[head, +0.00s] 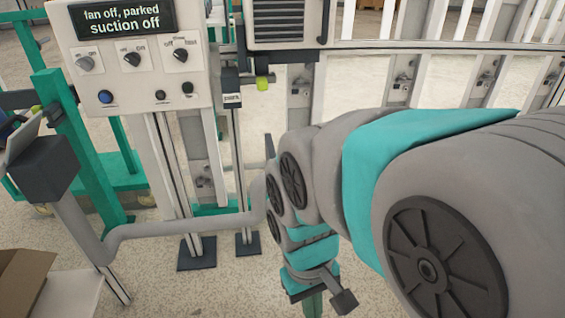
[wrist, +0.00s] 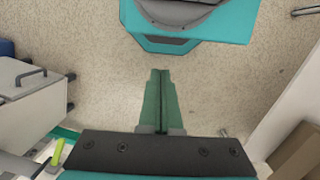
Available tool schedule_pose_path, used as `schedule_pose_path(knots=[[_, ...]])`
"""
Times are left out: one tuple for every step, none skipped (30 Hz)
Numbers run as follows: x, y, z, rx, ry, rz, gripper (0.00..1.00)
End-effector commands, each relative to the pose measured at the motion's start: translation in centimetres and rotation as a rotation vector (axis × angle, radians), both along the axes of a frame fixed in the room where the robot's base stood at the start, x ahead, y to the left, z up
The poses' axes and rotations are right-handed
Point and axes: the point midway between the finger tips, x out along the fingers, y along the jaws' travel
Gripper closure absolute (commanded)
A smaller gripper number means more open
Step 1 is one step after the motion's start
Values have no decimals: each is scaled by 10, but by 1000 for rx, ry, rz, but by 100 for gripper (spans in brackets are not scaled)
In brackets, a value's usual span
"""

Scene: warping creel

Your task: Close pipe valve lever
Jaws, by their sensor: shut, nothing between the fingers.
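A grey pipe (head: 165,229) runs from the lower left towards the middle in the head view, then bends up behind my arm. A short dark upright piece (head: 269,146) stands at its upper end; it may be the valve lever, but my arm hides much of that spot. My gripper (wrist: 160,74) points at the speckled floor in the wrist view, its two green fingers together with nothing between them. In the head view only the top of the gripper (head: 312,303) shows at the bottom edge, below and right of the pipe.
A control panel (head: 140,50) reads "fan off, parked, suction off". A yellow-green piece (head: 262,84) hangs beside its post. Posts and rails of the creel (head: 440,80) stand behind. A cardboard box (head: 22,280) is at lower left. Floor under my gripper is clear.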

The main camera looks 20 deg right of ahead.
Motion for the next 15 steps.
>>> schedule_pose_path(knots=[[3, -4, -2, -13, 5, 0, 100], [5, -7, -3, -21, 7, 1, 100], [8, -10, -3, -32, 11, 2, 100], [10, -13, -4, -40, 13, 2, 100], [12, -16, -4, -49, 17, 4, 100], [14, -20, -5, -62, 22, 6, 100], [17, -23, -6, -72, 26, 7, 100], [19, -26, -7, -81, 30, 9, 100], [23, -30, -8, -94, 35, 11, 100], [25, -34, -9, -106, 39, 13, 100], [28, -38, -10, -121, 44, 16, 100], [32, -44, -12, -139, 53, 19, 100], [36, -49, -13, -155, 62, 23, 100], [39, -55, -15, -173, 71, 28, 100], [45, -63, -17, -198, 82, 34, 100]])
